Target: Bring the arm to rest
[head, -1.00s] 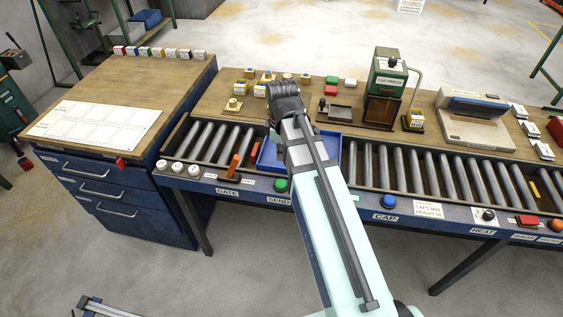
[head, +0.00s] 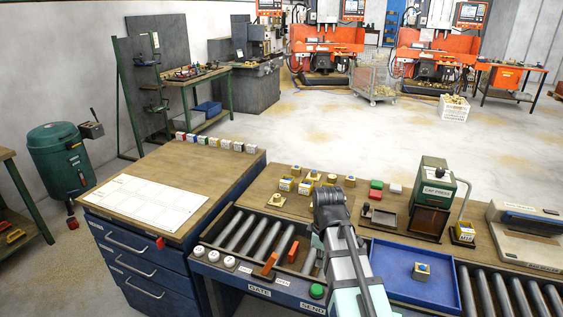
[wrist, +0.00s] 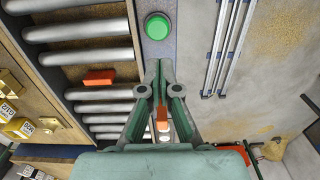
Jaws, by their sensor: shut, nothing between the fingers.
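My arm reaches over the front of the roller conveyor (head: 245,232) in the head view, and my gripper's tips are mostly hidden there. In the wrist view my gripper (wrist: 159,68) is shut and empty, with its fingertips together over the conveyor's front rail. The green button (wrist: 158,26) lies just ahead of the tips, apart from them in the picture. The same green button shows in the head view (head: 317,291), left of my forearm.
An orange gate piece (head: 271,263) stands left. The cap press (head: 432,200) and several small blocks stand behind.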

